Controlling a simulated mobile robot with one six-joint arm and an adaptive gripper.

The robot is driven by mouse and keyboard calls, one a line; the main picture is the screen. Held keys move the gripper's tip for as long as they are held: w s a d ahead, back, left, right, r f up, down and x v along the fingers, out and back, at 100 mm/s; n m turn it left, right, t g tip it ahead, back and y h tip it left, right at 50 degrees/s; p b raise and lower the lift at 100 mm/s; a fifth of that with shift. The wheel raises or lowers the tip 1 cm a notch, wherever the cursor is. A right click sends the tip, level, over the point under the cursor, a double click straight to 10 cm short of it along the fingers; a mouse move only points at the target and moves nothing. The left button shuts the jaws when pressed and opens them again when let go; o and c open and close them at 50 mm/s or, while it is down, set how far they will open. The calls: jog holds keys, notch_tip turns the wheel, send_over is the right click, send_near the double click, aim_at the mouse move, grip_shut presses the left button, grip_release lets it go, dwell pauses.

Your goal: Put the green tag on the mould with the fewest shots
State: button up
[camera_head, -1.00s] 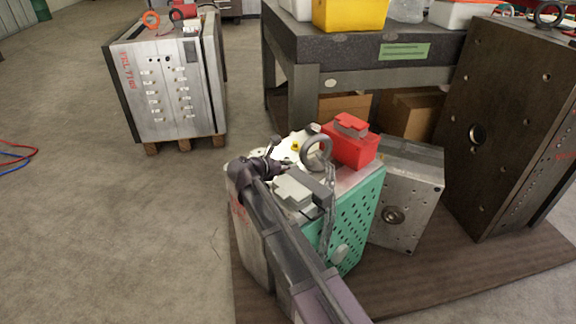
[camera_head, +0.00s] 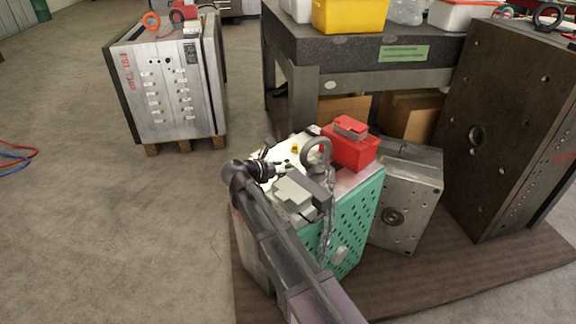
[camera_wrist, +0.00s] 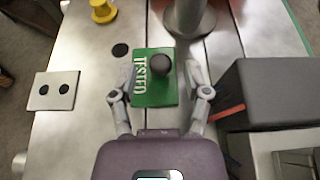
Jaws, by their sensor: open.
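The green tag (camera_wrist: 153,77), with white lettering and a dark round knob, lies on the metal top of the green-sided mould (camera_head: 352,220). My gripper (camera_wrist: 161,72) is open over it in the wrist view, one finger on each side of the tag and knob. Whether the fingers touch the tag I cannot tell. In the head view my gripper (camera_head: 280,166) is low over that mould's top, and the tag is too small to make out clearly. Other moulds are a silver one (camera_head: 165,85) on a pallet, a grey block (camera_head: 405,195) and a large dark one (camera_head: 505,130).
In the wrist view a dark grey box (camera_wrist: 270,92) is at right and a yellow knob (camera_wrist: 103,11) at top. A workbench (camera_head: 350,50) stands behind.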

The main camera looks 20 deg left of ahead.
jog(key=p+v, duration=0.3)
jog(key=v, duration=0.5)
jog(key=shift+r, duration=0.15)
jog(key=shift+v, duration=0.85)
jog(key=shift+s, duration=0.1)
dwell(0.4)
